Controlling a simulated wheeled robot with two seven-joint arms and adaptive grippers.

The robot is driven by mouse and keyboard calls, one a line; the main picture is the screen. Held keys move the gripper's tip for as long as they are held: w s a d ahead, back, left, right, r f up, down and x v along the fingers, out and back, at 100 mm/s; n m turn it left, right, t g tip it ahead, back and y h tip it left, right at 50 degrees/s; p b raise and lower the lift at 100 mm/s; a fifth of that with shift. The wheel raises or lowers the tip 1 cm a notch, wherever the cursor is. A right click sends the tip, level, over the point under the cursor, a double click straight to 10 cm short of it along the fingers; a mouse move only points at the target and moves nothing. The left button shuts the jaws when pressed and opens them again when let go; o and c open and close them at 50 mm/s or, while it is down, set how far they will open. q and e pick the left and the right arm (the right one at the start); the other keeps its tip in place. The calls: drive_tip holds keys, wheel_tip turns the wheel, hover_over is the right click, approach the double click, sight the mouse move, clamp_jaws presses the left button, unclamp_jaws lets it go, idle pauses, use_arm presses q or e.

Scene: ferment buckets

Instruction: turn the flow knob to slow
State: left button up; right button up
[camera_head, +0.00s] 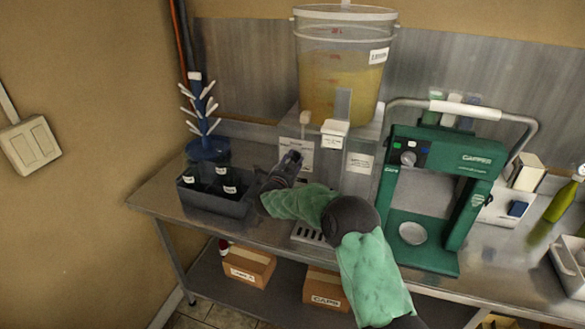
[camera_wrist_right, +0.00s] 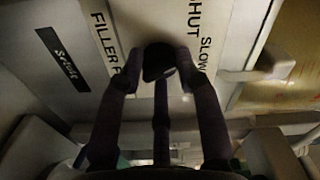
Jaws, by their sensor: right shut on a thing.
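The flow knob (camera_wrist_right: 158,60) is a dark rounded knob on a pale panel in the right wrist view. Panel lettering reads "SHUT" (camera_wrist_right: 193,18) and "SLOW" (camera_wrist_right: 205,50) beside it, and part of "FILLER" (camera_wrist_right: 103,38) on its other side. My right gripper (camera_wrist_right: 159,76) is shut on the knob, one finger on each side. In the head view my right gripper (camera_head: 291,160) is at the front of the filler (camera_head: 302,128) below the big bucket, and it hides the knob there. Which mark the knob points to is hard to tell. My left gripper is not in view.
A clear bucket (camera_head: 335,75) of amber liquid stands above the filler. A dark crate (camera_head: 222,205) with bottles is left of my right gripper. A green capper machine (camera_head: 440,160) with a tall handle stands close on the right. Boxes (camera_head: 249,266) sit on the lower shelf.

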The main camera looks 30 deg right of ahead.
drive_tip(key=shift+s+d+m+b, duration=0.1)
drive_tip(key=shift+m+b, duration=1.25)
drive_tip(key=shift+b, duration=0.15)
drive_tip(key=shift+d+m+b, duration=0.1)
drive_tip(key=shift+m+b, duration=1.25)
drive_tip(key=shift+b, duration=0.1)
drive_tip(key=o, duration=1)
drive_tip(key=shift+o, duration=0.8)
drive_tip(key=shift+s+d, duration=0.1)
